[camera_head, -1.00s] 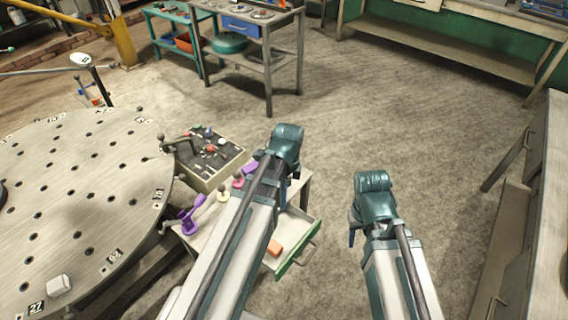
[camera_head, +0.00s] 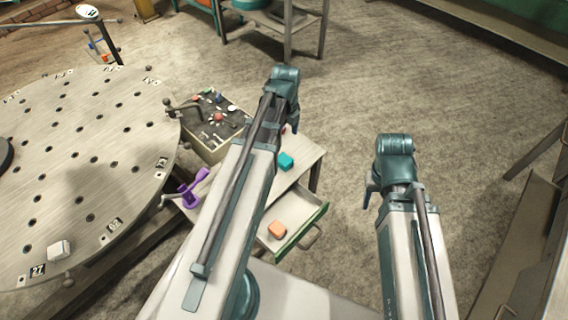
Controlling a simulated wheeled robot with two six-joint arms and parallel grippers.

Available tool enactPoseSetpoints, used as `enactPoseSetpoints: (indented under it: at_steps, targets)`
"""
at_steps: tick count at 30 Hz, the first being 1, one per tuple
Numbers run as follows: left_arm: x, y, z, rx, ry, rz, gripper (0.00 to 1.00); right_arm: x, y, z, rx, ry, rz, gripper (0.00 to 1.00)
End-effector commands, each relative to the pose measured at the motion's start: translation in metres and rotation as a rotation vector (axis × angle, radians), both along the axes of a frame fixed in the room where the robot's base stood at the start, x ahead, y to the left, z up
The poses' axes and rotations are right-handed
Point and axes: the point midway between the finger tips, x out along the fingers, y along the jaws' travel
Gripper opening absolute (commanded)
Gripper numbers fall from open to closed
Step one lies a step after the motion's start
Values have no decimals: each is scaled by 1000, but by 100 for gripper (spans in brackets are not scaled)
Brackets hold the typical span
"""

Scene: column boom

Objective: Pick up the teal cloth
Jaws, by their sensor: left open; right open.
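A small teal piece (camera_head: 286,161), which looks like the folded teal cloth, lies on top of the small drawer table (camera_head: 309,158), just right of my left forearm. My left gripper (camera_head: 294,127) hangs below the teal wrist, above and beyond the teal piece and apart from it. It is open, and its fingers are mostly hidden by the arm. My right gripper (camera_head: 368,196) is open and empty over the floor to the right of the table. Only part of it shows beside its wrist.
An open drawer (camera_head: 308,232) with a green front holds an orange block (camera_head: 277,229). A purple stand (camera_head: 190,192) is at the table's left. Behind is a tray of small parts (camera_head: 208,145). A round perforated table (camera_head: 75,170) fills the left. Floor on the right is clear.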

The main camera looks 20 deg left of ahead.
Motion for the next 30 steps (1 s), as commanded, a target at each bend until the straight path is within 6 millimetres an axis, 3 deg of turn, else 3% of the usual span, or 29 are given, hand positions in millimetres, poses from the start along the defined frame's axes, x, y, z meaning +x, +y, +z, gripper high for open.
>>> enactPoseSetpoints:
  at_steps: [1,12,23,30]
  targets:
    - [0,0,-14,0,0,0,92,0,0,-14,0,0,0,50]
    - [0,0,-62,0,0,1,92,0,0,-62,0,0,0,50]
    - [-1,1,-68,0,0,1,92,0,0,-68,0,0,0,50]
    - [-4,3,-93,0,0,1,92,0,0,-93,0,0,0,50]
